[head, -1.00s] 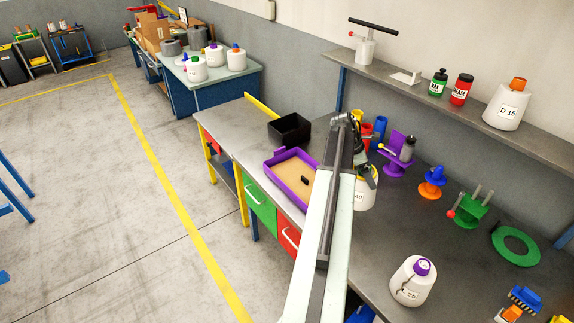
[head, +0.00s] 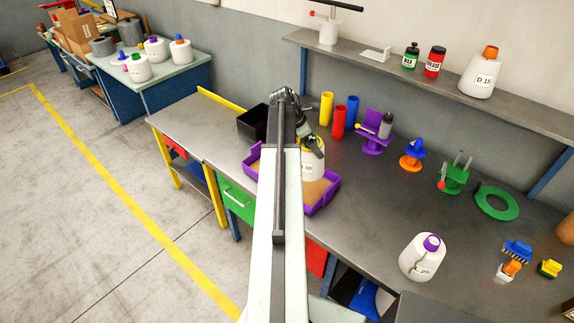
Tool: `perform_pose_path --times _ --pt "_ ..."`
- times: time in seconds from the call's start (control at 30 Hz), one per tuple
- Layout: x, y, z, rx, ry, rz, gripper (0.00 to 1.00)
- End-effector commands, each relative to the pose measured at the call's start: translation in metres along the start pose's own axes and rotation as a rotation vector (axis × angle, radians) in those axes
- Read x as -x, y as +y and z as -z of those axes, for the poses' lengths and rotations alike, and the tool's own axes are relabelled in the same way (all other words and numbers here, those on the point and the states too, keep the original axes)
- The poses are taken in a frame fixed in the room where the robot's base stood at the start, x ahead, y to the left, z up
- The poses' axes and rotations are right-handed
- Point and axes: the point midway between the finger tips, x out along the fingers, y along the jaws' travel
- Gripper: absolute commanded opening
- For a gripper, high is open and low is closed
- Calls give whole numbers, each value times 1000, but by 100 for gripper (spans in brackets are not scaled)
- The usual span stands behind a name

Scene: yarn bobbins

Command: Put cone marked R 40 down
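The cone appears upright over the purple tray (head: 322,203) with a tan floor. I cannot tell whether its base touches the tray.
A black bin (head: 252,124) stands left of my arm. Blue, red and yellow cylinders (head: 338,122) and a purple stand (head: 372,145) stand behind. A white cone marked 25 (head: 421,259) is at front right. The middle of the bench (head: 365,195) is clear.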

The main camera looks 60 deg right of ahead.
Motion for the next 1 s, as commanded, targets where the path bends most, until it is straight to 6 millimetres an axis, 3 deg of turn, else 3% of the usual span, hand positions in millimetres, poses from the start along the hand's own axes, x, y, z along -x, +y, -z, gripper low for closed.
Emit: perform_pose_path --times 0.17,0.4,0.63,0.87,1.0 --pt "-11 1 9 3 -1 -2 22" --pt "-52 1 34 4 -1 -3 22" --pt "-56 1 36 5 -1 -3 22" --pt "-86 1 54 5 -1 -3 22" --pt "-86 1 54 5 -1 -3 22"
